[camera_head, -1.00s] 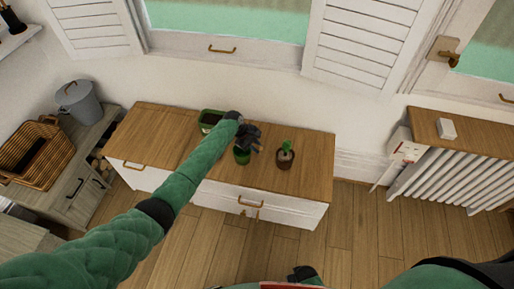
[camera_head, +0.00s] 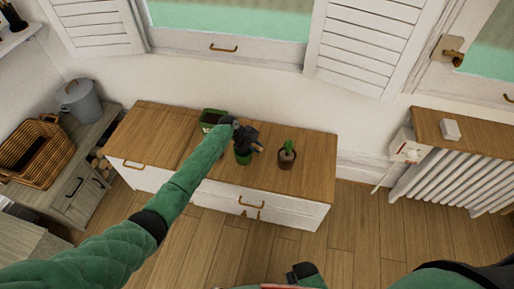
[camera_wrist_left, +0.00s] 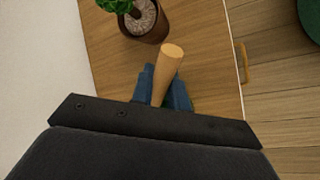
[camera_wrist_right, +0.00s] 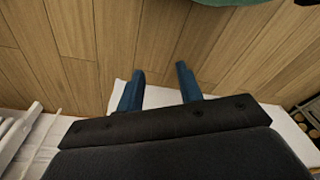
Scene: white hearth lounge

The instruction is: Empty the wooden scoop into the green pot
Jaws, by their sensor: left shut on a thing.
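My left gripper (camera_head: 256,142) is shut on the wooden scoop, whose pale round handle (camera_wrist_left: 168,66) sticks up between the blue fingers in the left wrist view. The scoop's bowl is hidden behind the gripper, so I cannot tell what it holds. In the head view the gripper is at the top of the green pot (camera_head: 243,158), covering its opening. The pot stands on the wooden cabinet top (camera_head: 155,128). My right gripper (camera_wrist_right: 160,72) is open and empty in the right wrist view, away from the cabinet top.
A brown pot with a green plant (camera_head: 287,159) stands right of the green pot. The cabinet's right end is clear. A wicker basket (camera_head: 45,165) and grey bin (camera_head: 82,103) are at left.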

